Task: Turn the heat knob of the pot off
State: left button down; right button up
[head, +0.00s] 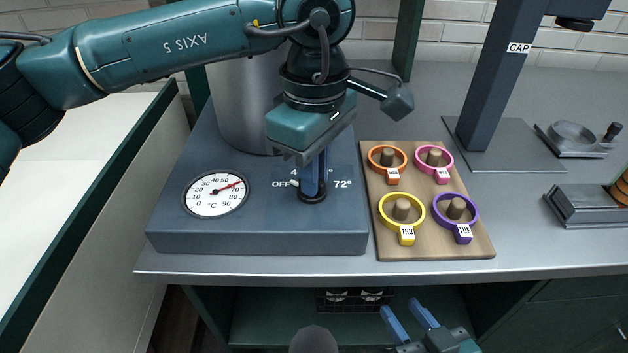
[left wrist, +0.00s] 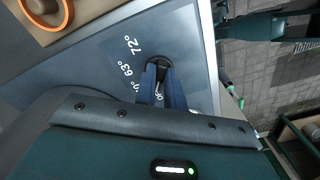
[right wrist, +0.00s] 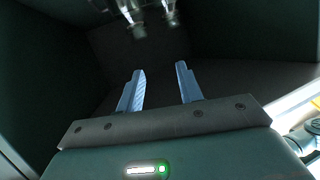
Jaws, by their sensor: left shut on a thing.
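The pot's heater base (head: 270,235) is a blue-grey box with a metal pot (head: 245,110) on it, a round thermometer dial (head: 215,193) at its front left, and heat markings OFF to 72° around a black heat knob (head: 312,196). My left gripper (head: 312,182) reaches down from above, its blue fingers shut on the knob. The knob (left wrist: 157,64) also shows between the fingers in the left wrist view. The knob's pointer is too hidden to read; a small white mark shows beside its left side. My right gripper (head: 408,312) is open and empty, low before the counter.
A wooden board (head: 428,240) with orange, pink, yellow and purple tagged rings on pegs stands right of the heater. A dark CAP post (head: 490,90) and metal fixtures stand further right. Below the counter is an open shelf with a wire basket (head: 335,300).

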pick_arm(q)
jog(key=shift+n+b, duration=0.45)
jog(key=shift+n, duration=0.55)
pick_arm(e)
jog(key=shift+s+d+r+t, duration=0.1)
jog(key=shift+d+r+t, duration=0.05)
jog(key=shift+d+t, duration=0.15)
pick_arm(q)
jog(key=shift+n, duration=0.3)
pick_arm(e)
jog(key=shift+s+r, duration=0.1)
jog(key=shift+r, duration=0.15)
jog(key=shift+f, duration=0.1)
pick_arm(q)
jog(key=c, duration=1.5)
grip_release()
pick_arm(e)
jog(key=shift+s+f, duration=0.1)
jog(key=shift+f, duration=0.15)
pick_arm(q)
jog(key=shift+r, duration=0.1)
